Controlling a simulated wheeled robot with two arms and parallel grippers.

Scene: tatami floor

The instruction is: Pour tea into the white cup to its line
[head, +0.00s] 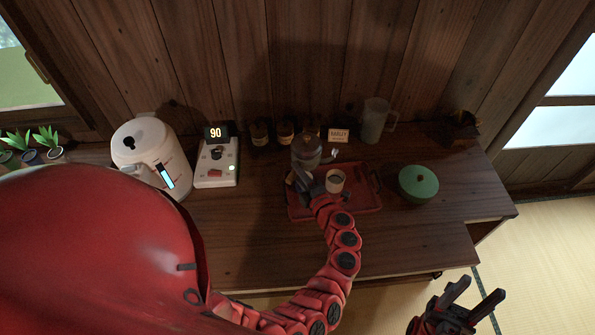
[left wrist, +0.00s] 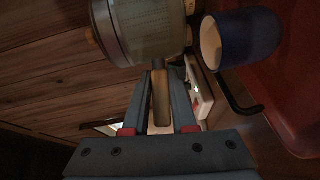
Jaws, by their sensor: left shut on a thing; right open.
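A teapot (head: 306,152) with a greyish see-through body is at the back edge of the red tray (head: 362,203). My left gripper (head: 300,181) is shut on its handle, seen between the fingers in the left wrist view (left wrist: 161,97). The pot body (left wrist: 148,28) appears upright, with its base near the cup's rim level. A cup (head: 335,181) with a pale rim stands on the tray, right of the gripper. In the left wrist view a cup (left wrist: 250,38) looks dark blue outside and cream inside; its fill level is hidden. My right gripper (head: 473,294) is open and empty, off the table's front edge.
A white kettle (head: 150,153) and a panel (head: 216,165) under a "90" display (head: 215,133) stand left. Small jars (head: 286,132), a label card (head: 338,135) and a clear pitcher (head: 375,121) line the back. A green lidded bowl (head: 418,183) is right of the tray.

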